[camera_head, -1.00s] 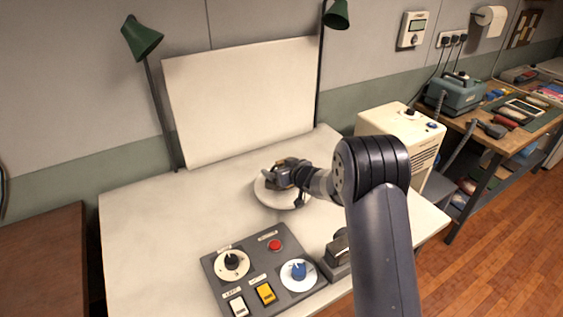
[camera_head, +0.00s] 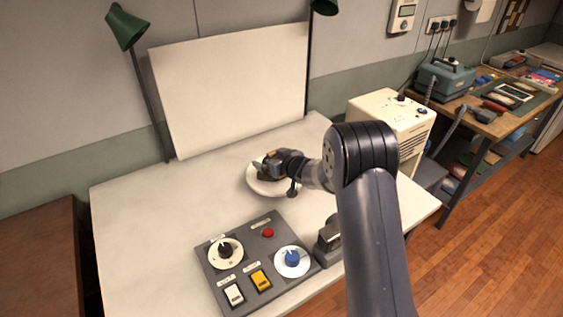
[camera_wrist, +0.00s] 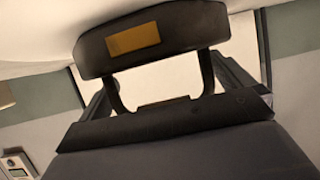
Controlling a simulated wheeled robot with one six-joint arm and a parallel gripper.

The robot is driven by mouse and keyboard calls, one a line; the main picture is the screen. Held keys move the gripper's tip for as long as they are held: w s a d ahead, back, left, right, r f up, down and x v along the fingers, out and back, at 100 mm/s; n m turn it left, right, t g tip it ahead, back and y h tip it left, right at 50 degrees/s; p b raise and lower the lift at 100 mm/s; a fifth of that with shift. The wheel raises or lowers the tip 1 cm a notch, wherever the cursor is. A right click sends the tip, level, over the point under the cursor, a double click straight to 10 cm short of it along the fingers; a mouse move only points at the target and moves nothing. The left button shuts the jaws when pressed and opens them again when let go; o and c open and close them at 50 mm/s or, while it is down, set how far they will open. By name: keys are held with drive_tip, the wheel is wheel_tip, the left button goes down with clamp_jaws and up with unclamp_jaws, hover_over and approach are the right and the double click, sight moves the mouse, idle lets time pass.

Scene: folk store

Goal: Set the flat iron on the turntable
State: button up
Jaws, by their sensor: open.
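The turntable (camera_head: 262,189) is a round white disc on the white table. My gripper (camera_head: 271,163) is over the disc, its jaws open. The flat iron (camera_wrist: 150,40) is a dark block with an orange label and two curved posts to a handle; it fills the top of the wrist view, which appears upside down. The iron is in front of my open jaws and appears to rest on the white surface. In the head view my gripper and arm mostly hide the iron, so its contact with the disc is hard to see.
A grey control panel (camera_head: 256,262) with knobs and switches lies at the table's front. A dark grey block (camera_head: 329,243) stands beside it, partly behind my arm. A white backboard (camera_head: 232,85) and green lamps (camera_head: 126,27) stand behind. A cream machine (camera_head: 391,115) is at right. The table's left side is clear.

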drive_tip(key=b+v, duration=0.1)
drive_tip(key=v, duration=1)
drive_tip(key=shift+s+d, duration=0.25)
drive_tip(key=shift+d, duration=0.05)
idle(0.8)
